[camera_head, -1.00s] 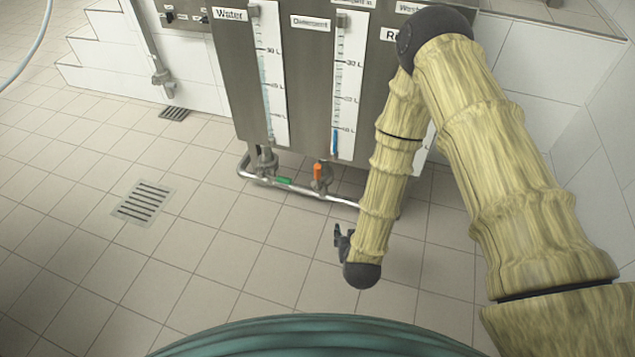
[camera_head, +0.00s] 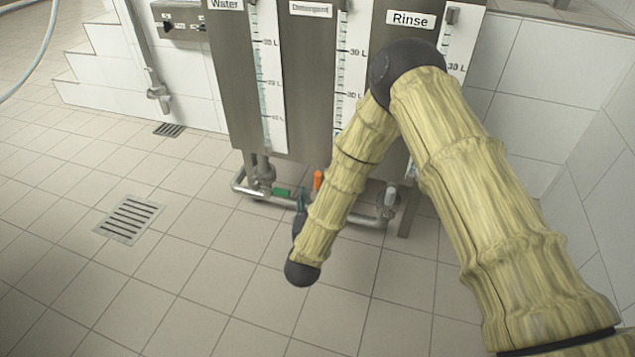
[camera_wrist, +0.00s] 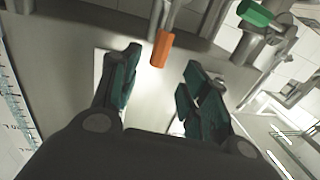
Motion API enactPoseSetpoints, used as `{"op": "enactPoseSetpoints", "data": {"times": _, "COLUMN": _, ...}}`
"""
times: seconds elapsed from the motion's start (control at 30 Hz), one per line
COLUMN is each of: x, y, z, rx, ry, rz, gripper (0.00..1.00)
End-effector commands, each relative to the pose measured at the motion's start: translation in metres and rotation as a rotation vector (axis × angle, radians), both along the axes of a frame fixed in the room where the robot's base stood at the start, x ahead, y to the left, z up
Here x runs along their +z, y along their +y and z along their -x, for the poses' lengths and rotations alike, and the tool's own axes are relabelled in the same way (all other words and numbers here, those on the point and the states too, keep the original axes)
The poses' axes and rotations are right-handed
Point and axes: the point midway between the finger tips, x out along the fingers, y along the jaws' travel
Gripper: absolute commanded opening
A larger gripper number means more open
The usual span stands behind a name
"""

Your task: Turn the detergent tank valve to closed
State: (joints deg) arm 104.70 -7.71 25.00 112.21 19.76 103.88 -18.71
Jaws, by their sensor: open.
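The detergent tank (camera_head: 312,75) is the middle steel tank, labelled "Detergent". Its valve has an orange handle (camera_head: 318,180), which stands upright below the tank in the head view. In the wrist view the orange handle (camera_wrist: 162,49) lies between and just beyond my fingertips, with no contact visible. My gripper (camera_wrist: 158,78) is open and empty, with two dark teal fingers spread apart. In the head view my forearm hides most of the gripper and part of the valve body.
A green valve handle (camera_head: 282,193) sits to the left, under the water tank (camera_head: 232,80). A grey pipe (camera_head: 240,188) runs below the tanks. The rinse tank (camera_head: 408,50) is partly behind my arm. A floor drain (camera_head: 128,218) lies in open tiled floor at left.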

Motion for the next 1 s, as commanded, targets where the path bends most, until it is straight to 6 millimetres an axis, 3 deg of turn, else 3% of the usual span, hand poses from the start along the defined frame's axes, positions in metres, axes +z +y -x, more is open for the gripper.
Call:
{"op": "enactPoseSetpoints", "data": {"times": 0.5, "x": -0.003, "y": -0.01, "z": -0.076, "rx": -0.001, "ry": 0.0, "rz": -0.001, "gripper": 0.45}}
{"op": "enactPoseSetpoints", "data": {"times": 0.7, "x": -0.002, "y": -0.012, "z": -0.088, "rx": -0.001, "ry": 0.001, "rz": -0.001, "gripper": 0.45}}
{"op": "enactPoseSetpoints", "data": {"times": 1.0, "x": -0.001, "y": -0.011, "z": -0.089, "rx": 0.0, "ry": 0.002, "rz": 0.0, "gripper": 0.45}}
